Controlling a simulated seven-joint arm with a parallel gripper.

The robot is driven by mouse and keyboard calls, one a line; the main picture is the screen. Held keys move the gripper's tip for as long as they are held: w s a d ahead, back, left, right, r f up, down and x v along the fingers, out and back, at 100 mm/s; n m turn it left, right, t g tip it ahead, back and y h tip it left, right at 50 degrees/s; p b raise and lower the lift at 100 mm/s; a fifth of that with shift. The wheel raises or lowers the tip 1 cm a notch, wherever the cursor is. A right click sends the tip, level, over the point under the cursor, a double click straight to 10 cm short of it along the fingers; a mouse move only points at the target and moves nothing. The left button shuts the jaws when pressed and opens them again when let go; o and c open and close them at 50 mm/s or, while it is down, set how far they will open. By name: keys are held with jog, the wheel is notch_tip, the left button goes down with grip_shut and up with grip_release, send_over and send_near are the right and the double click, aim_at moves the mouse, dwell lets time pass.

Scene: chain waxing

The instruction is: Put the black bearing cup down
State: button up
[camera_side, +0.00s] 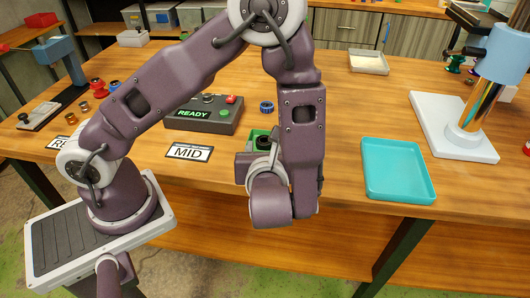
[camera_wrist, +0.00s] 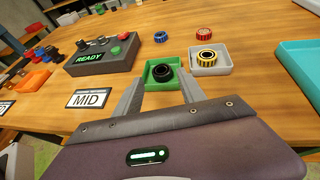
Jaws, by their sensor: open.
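The black bearing cup (camera_wrist: 163,72) sits in a small green tray (camera_wrist: 151,84) in the wrist view. In the side view the cup (camera_side: 264,142) and the green tray (camera_side: 256,133) show partly, behind my arm. My gripper (camera_wrist: 160,84) is open, with one finger on each side of the tray's near part and a gap between the fingers and the cup. Nothing is held. In the side view my arm hides the fingers.
A grey tray (camera_wrist: 223,71) with a yellow-and-black ring (camera_wrist: 206,56) stands right of the green one. Blue (camera_wrist: 161,37) and red (camera_wrist: 203,33) rings lie behind. A control box (camera_side: 203,118) and MID card (camera_side: 190,151) are left; a teal tray (camera_side: 398,196) is right.

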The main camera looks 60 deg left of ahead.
jog(key=v, duration=0.3)
jog(key=shift+s+d, duration=0.1)
jog(key=shift+s+d+r, duration=0.15)
jog(key=shift+s+r, duration=0.05)
jog(key=shift+r, duration=0.1)
jog(key=s+a+r+n+g+h, duration=0.3)
jog(key=s+a+r+n+g, duration=0.45)
jog(key=s+n, duration=0.4)
jog(key=s+d+r+n+t+h, duration=0.1)
jog(key=d+r+n+t+h, duration=0.4)
jog(key=n, duration=0.8)
jog(key=d+r+h, duration=0.1)
jog(key=r+h, duration=0.1)
jog(key=h, duration=0.1)
jog(key=shift+s+t, duration=0.35)
